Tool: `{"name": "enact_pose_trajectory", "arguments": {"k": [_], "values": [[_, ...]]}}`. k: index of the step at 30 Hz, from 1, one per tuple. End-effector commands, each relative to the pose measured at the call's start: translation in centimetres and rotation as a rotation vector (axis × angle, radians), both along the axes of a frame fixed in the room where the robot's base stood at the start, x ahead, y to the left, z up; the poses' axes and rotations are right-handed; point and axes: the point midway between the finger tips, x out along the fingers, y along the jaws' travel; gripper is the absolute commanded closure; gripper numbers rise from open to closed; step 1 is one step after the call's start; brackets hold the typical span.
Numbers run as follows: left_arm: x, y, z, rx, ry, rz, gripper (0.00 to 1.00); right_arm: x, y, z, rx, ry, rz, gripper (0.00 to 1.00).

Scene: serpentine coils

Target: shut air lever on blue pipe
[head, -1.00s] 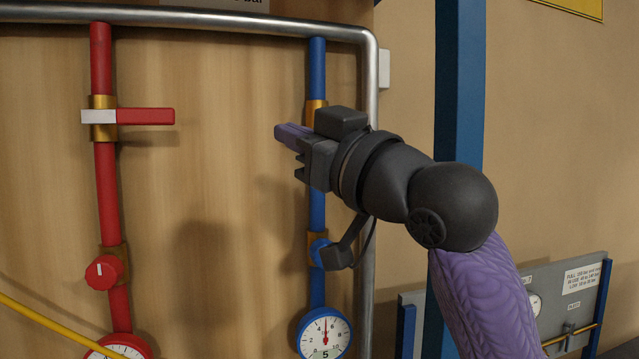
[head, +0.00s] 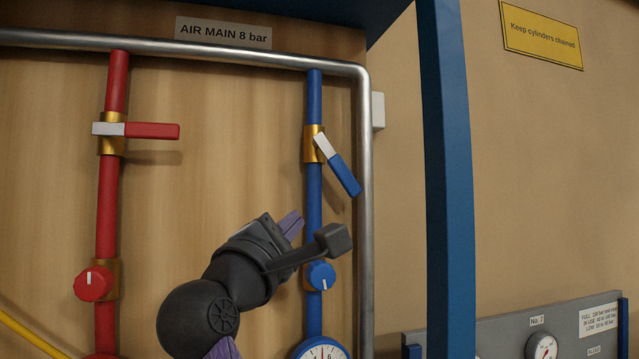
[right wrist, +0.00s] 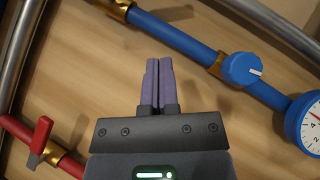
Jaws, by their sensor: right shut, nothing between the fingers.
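The blue pipe (head: 314,205) runs vertically on the wooden board. Its lever (head: 342,172) has a white base end and a blue handle, and sits on a brass valve body (head: 310,150). The handle slants down to the right, neither along the pipe nor square across it. My right gripper (head: 293,224) is below and left of the lever, apart from it, close to the pipe's left side. In the right wrist view its purple fingers (right wrist: 158,84) are together and empty. The blue lever's handle is not seen in that view. My left gripper is not in view.
A red pipe (head: 109,190) stands to the left with a red lever (head: 151,130) lying horizontal and a red knob (head: 94,283). A blue knob (head: 321,275) and gauge (head: 322,348) are below the lever. A grey pipe (head: 366,220) and blue post (head: 447,180) stand to the right.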

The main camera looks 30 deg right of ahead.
Motion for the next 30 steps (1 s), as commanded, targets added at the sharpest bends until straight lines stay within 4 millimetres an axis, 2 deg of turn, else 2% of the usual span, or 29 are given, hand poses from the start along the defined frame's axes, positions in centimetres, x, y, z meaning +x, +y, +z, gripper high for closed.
{"name": "enact_pose_trajectory", "arguments": {"k": [1,8,13,18,30], "values": [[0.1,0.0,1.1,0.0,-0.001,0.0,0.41,0.5,-0.9,1.1,-0.002,0.002,-0.006,1.0],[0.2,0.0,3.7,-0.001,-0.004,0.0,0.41,3.2,-4.5,3.1,-0.005,0.001,-0.006,1.0],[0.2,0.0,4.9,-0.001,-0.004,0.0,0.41,2.5,-6.5,4.5,-0.004,-0.002,-0.005,1.0],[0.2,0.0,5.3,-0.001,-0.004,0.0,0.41,2.3,-7.3,4.8,-0.003,-0.002,-0.003,1.0],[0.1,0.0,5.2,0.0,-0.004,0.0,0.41,2.3,-7.3,4.7,-0.011,0.001,-0.004,1.0]]}}
